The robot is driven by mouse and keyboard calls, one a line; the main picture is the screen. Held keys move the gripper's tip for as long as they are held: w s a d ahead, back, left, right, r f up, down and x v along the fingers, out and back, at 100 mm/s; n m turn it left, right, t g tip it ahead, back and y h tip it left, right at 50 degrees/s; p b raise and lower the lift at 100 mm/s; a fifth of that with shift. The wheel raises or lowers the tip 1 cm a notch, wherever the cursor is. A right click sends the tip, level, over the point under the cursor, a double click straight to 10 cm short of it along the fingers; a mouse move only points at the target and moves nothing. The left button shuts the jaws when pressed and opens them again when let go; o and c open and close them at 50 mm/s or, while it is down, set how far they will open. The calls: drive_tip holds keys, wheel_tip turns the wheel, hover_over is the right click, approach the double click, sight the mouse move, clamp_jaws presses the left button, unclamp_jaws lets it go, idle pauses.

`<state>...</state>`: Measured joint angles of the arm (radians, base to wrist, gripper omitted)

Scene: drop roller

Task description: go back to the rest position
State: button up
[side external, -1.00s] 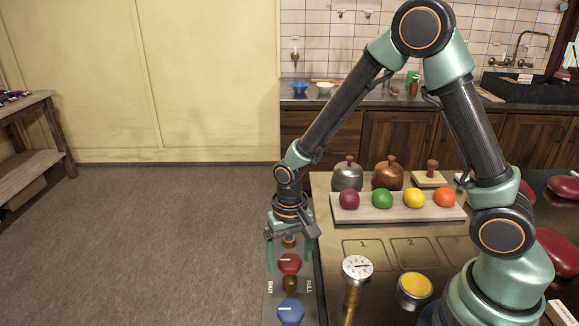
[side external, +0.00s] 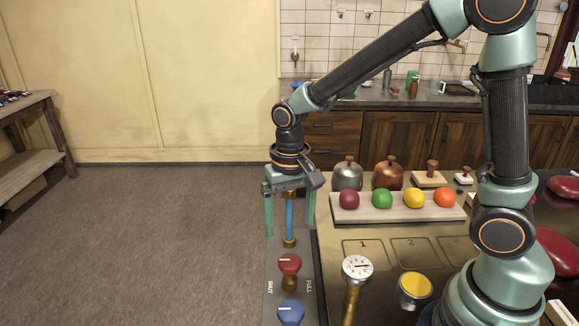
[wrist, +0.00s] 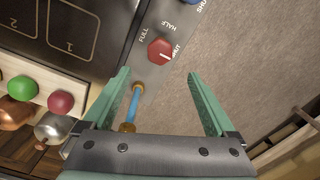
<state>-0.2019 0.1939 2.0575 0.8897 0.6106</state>
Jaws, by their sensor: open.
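My gripper (side external: 290,231) is open and points down, above the left edge of the bench. In the wrist view, its two green fingers (wrist: 158,75) are spread wide with nothing clamped between them. An upright blue rod with brass ends (side external: 289,212) stands below my gripper and shows between the fingers in the side view. In the wrist view, the blue rod (wrist: 134,104) lies close to the left finger; I cannot tell if they touch. The red knob (side external: 289,264) is below the fingers, with its white mark towards SHUT in the wrist view (wrist: 160,50).
A blue knob (side external: 291,311) stands in front of the red one. A gauge (side external: 357,268) and a yellow button (side external: 415,289) stand to the right. A tray (side external: 455,212) holds several coloured balls, with metal domes (side external: 347,175) behind. Open floor lies to the left.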

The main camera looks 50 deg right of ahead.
drive_tip(key=shift+r, duration=0.85)
drive_tip(key=s+d+r+n+t, duration=0.4)
drive_tip(key=s+d+r, duration=0.3)
drive_tip(key=r, duration=0.3)
drive_tip(key=shift+d+r+n+t, duration=0.15)
drive_tip(key=shift+r+n+t, duration=0.2)
drive_tip(key=shift+t, duration=0.45)
